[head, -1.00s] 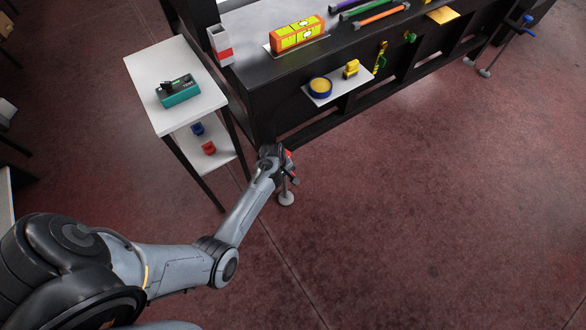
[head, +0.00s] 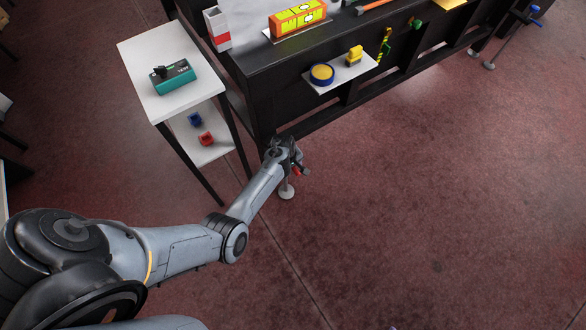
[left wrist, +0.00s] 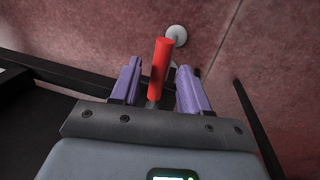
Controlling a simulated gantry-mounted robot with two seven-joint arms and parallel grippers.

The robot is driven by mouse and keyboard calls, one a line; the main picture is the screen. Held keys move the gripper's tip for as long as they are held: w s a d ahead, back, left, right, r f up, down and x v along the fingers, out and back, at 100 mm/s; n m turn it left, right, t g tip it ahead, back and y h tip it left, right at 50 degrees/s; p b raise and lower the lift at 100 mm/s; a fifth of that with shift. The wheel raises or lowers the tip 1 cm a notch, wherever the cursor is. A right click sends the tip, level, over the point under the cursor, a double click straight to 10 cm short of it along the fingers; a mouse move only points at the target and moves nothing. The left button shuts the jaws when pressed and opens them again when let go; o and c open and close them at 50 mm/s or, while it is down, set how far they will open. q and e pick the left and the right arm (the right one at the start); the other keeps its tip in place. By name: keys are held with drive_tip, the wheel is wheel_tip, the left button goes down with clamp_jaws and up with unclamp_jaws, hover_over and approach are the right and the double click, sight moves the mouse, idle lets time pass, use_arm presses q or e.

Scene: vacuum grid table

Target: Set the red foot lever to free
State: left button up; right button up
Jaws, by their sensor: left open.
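The red foot lever (left wrist: 160,68) shows in the left wrist view as a red cylindrical handle. It lies between the two purple fingers of my left gripper (left wrist: 160,85), with a gap on each side. In the head view the left gripper (head: 294,162) is low beside the table's near corner, and a small red part of the lever (head: 297,171) shows there, mostly hidden by the gripper. A grey round foot (head: 287,191) stands on the floor below; it also shows in the left wrist view (left wrist: 176,34). My right gripper is not in view.
The black table (head: 252,72) stands just behind the gripper. A white side stand (head: 150,50) with a teal device (head: 174,80) is to its left. A blue-handled foot lever (head: 535,10) is at the far right. The floor (head: 420,200) in front is clear.

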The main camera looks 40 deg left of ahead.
use_arm(q)
drive_tip(key=shift+w+f, duration=0.1)
drive_tip(key=shift+f, duration=0.15)
clamp_jaws()
idle(0.3)
